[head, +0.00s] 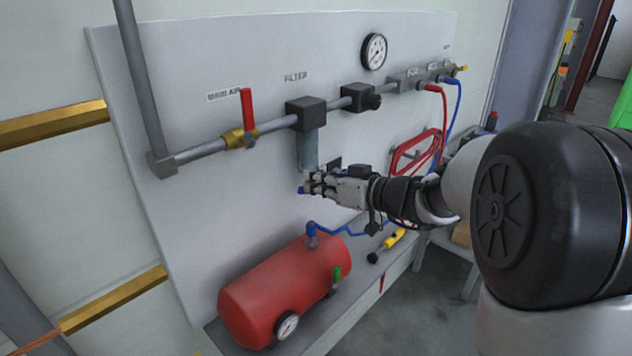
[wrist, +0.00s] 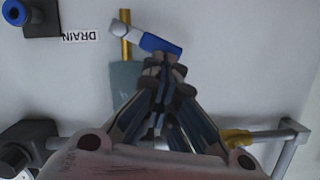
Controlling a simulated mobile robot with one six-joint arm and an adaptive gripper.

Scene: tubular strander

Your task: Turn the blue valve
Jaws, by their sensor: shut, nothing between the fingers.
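The blue valve is a short lever (wrist: 160,43) with a blue sleeve and a pale metal end, at a brass stem (wrist: 126,30) under the grey filter bowl (wrist: 124,80). In the head view only a small blue bit (head: 301,190) of it shows at my fingertips, below the filter bowl (head: 308,150). My gripper (head: 308,183) is shut and empty. In the wrist view the closed fingertips (wrist: 163,72) lie right at the blue sleeve and overlap its edge. I cannot tell whether they touch it. The fingers hide part of the bowl.
A pipe with a red-handled valve (head: 247,112) runs along the panel above. A black block with a blue round port (wrist: 14,12) sits beside the DRAIN label (wrist: 80,36). A red tank (head: 275,290) and a yellow-handled tool (head: 393,240) lie below on the shelf.

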